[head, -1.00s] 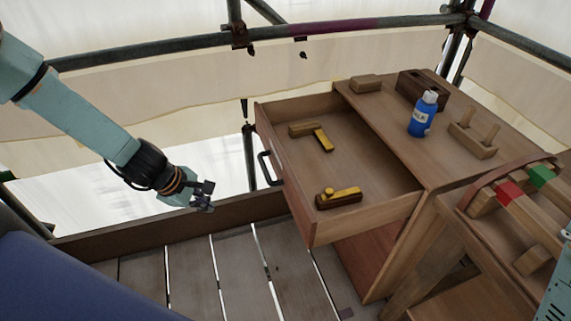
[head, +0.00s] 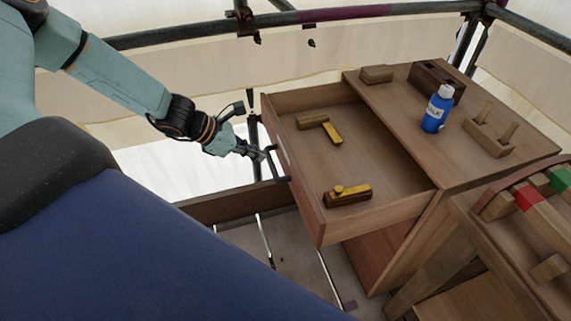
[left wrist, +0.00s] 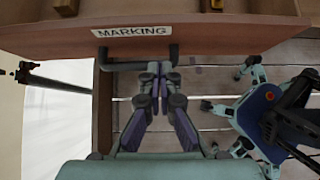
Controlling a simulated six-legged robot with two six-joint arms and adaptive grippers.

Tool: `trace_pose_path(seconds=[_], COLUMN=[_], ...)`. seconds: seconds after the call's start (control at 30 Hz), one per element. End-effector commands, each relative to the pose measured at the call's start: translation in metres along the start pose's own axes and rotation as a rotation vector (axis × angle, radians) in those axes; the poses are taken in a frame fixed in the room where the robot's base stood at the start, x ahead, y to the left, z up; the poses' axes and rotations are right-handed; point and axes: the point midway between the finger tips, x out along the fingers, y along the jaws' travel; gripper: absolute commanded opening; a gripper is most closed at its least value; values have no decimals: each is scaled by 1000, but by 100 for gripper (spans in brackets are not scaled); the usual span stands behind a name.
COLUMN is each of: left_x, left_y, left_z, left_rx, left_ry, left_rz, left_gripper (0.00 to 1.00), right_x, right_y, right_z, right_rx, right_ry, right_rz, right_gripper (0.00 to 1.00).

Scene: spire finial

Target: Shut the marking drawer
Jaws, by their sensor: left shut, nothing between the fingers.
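The marking drawer (head: 300,195) stands pulled well out of the wooden cabinet (head: 420,205). Its front carries a "MARKING" label (left wrist: 131,31), readable in the left wrist view, and a dark bar handle (head: 273,163). My left gripper (head: 258,155) is shut and empty, right at the handle on the outer side of the drawer front. In the left wrist view its closed fingertips (left wrist: 154,68) meet the handle bar; I cannot tell whether they touch it. A try square (head: 323,127) and a marking gauge (head: 347,194) lie inside the drawer. My right gripper is not in view.
A blue bottle (head: 436,110), a dark wooden box (head: 437,80), a small block (head: 377,74) and a pegged wooden piece (head: 489,132) stand on the cabinet top. A tool tote (head: 520,230) is at the right. Scaffold poles (head: 330,14) run behind.

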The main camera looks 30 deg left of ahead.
Motion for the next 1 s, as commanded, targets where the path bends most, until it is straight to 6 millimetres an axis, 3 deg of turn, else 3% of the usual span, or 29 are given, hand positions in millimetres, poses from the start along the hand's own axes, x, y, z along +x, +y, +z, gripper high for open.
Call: trace_pose_path(seconds=[0.37, 1.0], left_x=[27, 92], left_y=[1, 2], left_z=[-4, -3], left_rx=[-1, 1], left_ry=[3, 5], left_rz=[2, -1], left_gripper=[0, 0], right_x=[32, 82], right_y=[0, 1], right_z=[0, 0], right_rx=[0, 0], right_ry=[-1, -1], right_rz=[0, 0], right_gripper=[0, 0])
